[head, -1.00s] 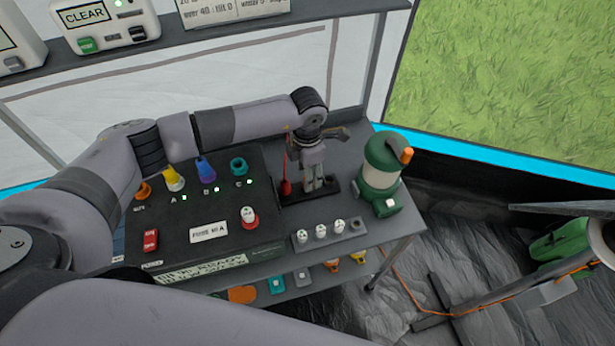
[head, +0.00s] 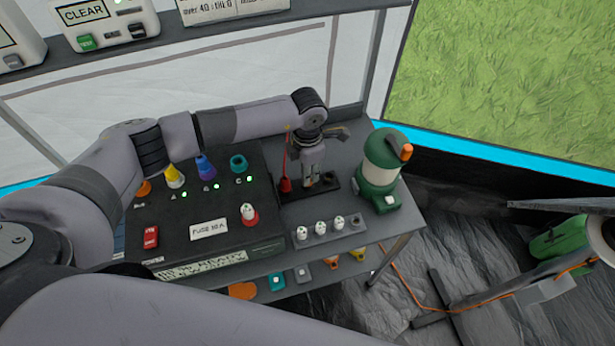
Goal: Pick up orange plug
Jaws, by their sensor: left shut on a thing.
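My left gripper (head: 313,178) points down over a black holder (head: 293,194) on the right of the worktop. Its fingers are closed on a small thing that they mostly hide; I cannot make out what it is. An orange connector (head: 144,188) sits at the left of the black panel (head: 185,215), beside yellow, blue and teal ones, apart from the gripper. Another orange piece (head: 243,290) lies on the lower shelf. I cannot tell which is the task's plug. My right gripper is not in view.
A red piece with a lead (head: 285,184) stands close left of the gripper. A green and white lantern (head: 380,170) stands close on its right. A strip with white plugs (head: 321,228) lies in front. An upper shelf (head: 230,25) with white devices runs behind.

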